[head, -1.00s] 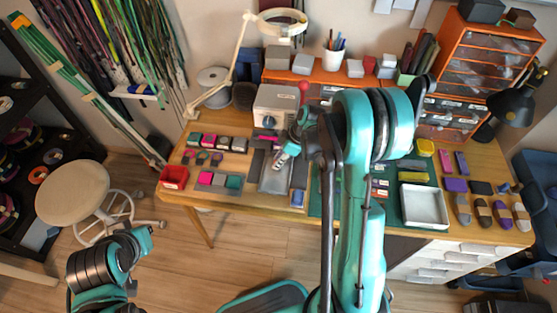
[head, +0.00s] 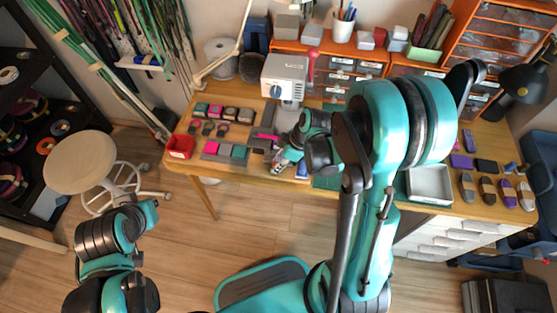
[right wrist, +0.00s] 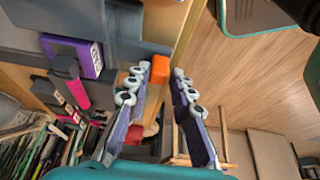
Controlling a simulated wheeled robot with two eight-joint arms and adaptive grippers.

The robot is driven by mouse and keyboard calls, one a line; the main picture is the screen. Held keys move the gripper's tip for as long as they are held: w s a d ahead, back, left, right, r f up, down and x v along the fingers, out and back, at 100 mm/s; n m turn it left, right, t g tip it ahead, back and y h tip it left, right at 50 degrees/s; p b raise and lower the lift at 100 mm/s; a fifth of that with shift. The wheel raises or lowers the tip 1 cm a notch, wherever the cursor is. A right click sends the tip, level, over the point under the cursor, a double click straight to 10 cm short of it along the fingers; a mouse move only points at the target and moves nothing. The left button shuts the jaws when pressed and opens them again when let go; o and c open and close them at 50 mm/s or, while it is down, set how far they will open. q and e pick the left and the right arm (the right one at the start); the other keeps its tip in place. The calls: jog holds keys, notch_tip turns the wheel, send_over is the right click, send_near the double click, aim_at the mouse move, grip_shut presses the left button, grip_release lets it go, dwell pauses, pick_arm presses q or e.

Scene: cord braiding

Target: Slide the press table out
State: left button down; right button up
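The press (head: 284,77) is a pale grey box with a blue knob and a red-topped lever, at the back of the wooden table. In the head view my right gripper (head: 280,166) is low at the table's front edge, in front of the press, and with its arm hides much of the press table. In the right wrist view a flat grey plate (right wrist: 100,38), seemingly the press table, runs to the table edge. There my right gripper (right wrist: 161,72) is open, its fingertips either side of a small orange block (right wrist: 160,69). Contact is unclear.
A red bin (head: 180,147) and several cord pieces lie left of the press. A white tray (head: 430,184) stands to the right. A lamp (head: 524,82) and orange drawers (head: 355,67) stand behind. A stool (head: 80,162) stands on the floor at left.

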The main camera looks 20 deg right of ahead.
jog(key=shift+o, duration=0.9)
jog(key=shift+r, duration=0.1)
jog(key=v, duration=1.1)
jog(key=shift+r, duration=0.4)
jog(key=shift+s, duration=0.1)
jog(key=s+a+r+m+t+h, duration=0.4)
jog(key=s+m, duration=0.3)
jog(key=m, duration=0.4)
jog(key=shift+r+m+t, duration=0.3)
jog(key=shift+r+m, duration=0.1)
jog(key=shift+r, duration=0.4)
